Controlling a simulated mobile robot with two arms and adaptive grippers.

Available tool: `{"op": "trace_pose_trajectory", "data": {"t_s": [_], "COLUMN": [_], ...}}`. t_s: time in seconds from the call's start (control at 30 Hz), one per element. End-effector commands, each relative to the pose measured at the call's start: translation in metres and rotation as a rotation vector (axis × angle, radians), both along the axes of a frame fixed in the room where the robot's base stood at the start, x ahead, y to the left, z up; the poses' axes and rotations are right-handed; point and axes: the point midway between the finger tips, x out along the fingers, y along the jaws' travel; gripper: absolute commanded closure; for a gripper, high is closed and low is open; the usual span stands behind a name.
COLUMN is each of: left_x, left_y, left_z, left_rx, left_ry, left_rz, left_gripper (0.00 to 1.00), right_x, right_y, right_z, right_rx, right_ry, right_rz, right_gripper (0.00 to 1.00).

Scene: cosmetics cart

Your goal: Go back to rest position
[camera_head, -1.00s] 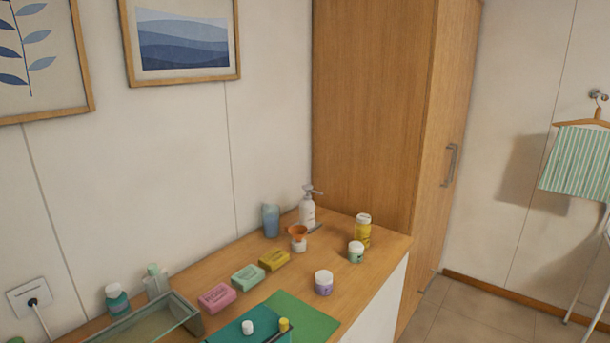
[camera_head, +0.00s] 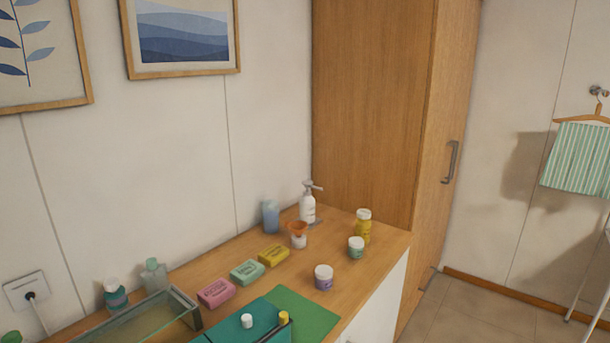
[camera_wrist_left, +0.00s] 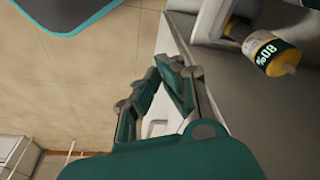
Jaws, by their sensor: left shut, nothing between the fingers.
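My left gripper (camera_wrist_left: 160,72) shows in the left wrist view, with its teal fingers closed together at the tips and nothing held. It is over the tiled floor, beside a grey surface (camera_wrist_left: 225,75). A bottle with a yellow cap and a dark "80%" label (camera_wrist_left: 262,48) lies in the upper right of that view, apart from the fingers. No gripper shows in the head view, and the right gripper is in neither view.
The wooden counter (camera_head: 345,268) holds several soap bars, jars and a pump bottle (camera_head: 307,206), a glass tray (camera_head: 188,315), a green mat (camera_head: 307,312) and a teal box (camera_head: 262,330). A tall wooden cabinet (camera_head: 375,110) stands behind.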

Motion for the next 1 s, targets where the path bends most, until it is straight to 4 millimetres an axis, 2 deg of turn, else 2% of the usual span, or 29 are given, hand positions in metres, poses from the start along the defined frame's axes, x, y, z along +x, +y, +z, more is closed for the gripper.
{"op": "trace_pose_trajectory", "data": {"t_s": [0.03,0.2,0.3,0.4,0.5,0.6,0.73,1.0], "left_x": [-0.013,-0.06,-0.095,-0.128,-0.155,-0.171,-0.18,-0.18], "left_y": [0.002,0.009,0.015,0.021,0.026,0.03,0.032,0.032], "left_z": [-0.036,-0.123,-0.164,-0.193,-0.211,-0.22,-0.223,-0.223], "left_rx": [0.003,0.007,0.01,0.014,0.016,0.017,0.017,0.017], "left_ry": [0.023,0.062,0.084,0.102,0.115,0.121,0.124,0.124], "left_rz": [-0.002,-0.012,-0.017,-0.02,-0.024,-0.027,-0.028,-0.028], "left_gripper": [1.0,1.0,1.0,1.0,1.0,1.0,1.0,1.0], "right_x": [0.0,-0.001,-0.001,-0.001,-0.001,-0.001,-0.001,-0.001], "right_y": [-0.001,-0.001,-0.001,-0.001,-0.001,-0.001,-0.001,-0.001], "right_z": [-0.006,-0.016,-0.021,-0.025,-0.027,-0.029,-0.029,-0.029], "right_rx": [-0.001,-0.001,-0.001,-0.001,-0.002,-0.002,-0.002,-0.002], "right_ry": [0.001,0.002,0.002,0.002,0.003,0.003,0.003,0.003], "right_rz": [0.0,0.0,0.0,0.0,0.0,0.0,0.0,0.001], "right_gripper": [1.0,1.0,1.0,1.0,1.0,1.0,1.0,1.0]}}
